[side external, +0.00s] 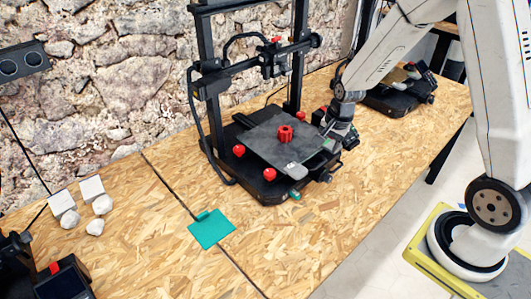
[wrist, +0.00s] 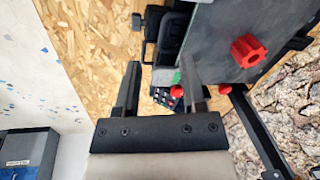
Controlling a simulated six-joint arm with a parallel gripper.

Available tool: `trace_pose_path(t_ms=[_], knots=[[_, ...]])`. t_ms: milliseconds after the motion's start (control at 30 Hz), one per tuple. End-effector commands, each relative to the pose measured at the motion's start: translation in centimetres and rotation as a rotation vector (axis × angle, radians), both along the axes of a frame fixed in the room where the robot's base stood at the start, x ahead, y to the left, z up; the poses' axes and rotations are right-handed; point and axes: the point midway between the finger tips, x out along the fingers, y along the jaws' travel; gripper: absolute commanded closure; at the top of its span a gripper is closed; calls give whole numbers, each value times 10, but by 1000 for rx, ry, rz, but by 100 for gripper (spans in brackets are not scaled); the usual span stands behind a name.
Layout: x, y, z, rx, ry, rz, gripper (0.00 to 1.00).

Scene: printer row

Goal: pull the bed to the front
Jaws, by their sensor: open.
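The printer bed (side external: 258,138) is a dark grey plate on the black printer's base, with a red printed part (side external: 285,132) standing on it. In the wrist view the bed (wrist: 215,40) lies at upper right with the red part (wrist: 248,50) on it. My gripper (side external: 328,141) is at the bed's right corner in the side view, partly hidden by my wrist. In the wrist view my gripper (wrist: 161,64) is open, its fingers apart. A pale tab and a green patch show between or below the fingers; I cannot tell whether anything touches.
The printer frame (side external: 205,80) rises behind the bed, with red knobs (side external: 269,174) below it. Another printer (side external: 400,95) stands at back right; white lumps (side external: 102,204) lie at left.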

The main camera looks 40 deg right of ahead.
Motion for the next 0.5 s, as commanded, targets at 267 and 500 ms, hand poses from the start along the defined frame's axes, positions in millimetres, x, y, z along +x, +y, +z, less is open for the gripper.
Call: trace_pose_path(t_ms=[267, 500], knots=[[14, -27, -22, 51, 8, -269, 47], [15, -29, -23, 54, 8, -286, 47]])
